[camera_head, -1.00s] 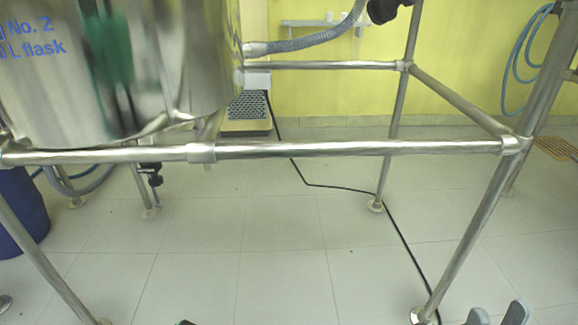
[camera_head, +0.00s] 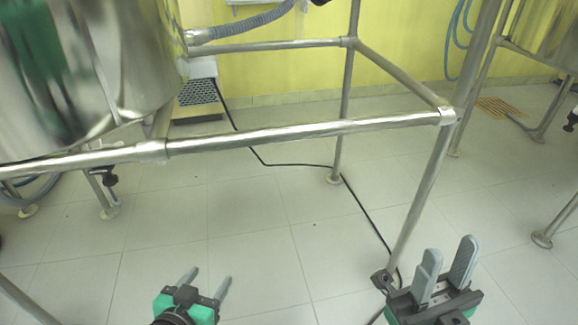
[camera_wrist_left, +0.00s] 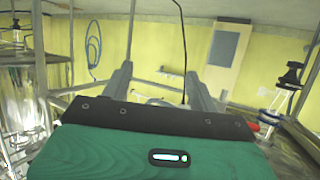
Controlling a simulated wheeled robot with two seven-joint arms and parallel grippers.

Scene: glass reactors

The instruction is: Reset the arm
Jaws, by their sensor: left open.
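My left gripper (camera_head: 211,275) is at the bottom of the head view, low in front of the steel frame. Its two grey fingers stand apart with nothing between them. In the left wrist view its fingers (camera_wrist_left: 159,74) are spread and empty beyond the green housing. My right gripper (camera_head: 450,252) is at the bottom right of the head view. Its two grey fingers are apart, with no object visible between them. Both grippers point up and away in the head view.
A steel tube frame (camera_head: 300,131) carries a shiny vessel (camera_head: 85,65) at the left. A black cable (camera_head: 365,205) runs over the tiled floor. Another frame leg (camera_head: 562,218) stands at the right. Bare floor (camera_head: 260,225) shows beneath the frame's front bar.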

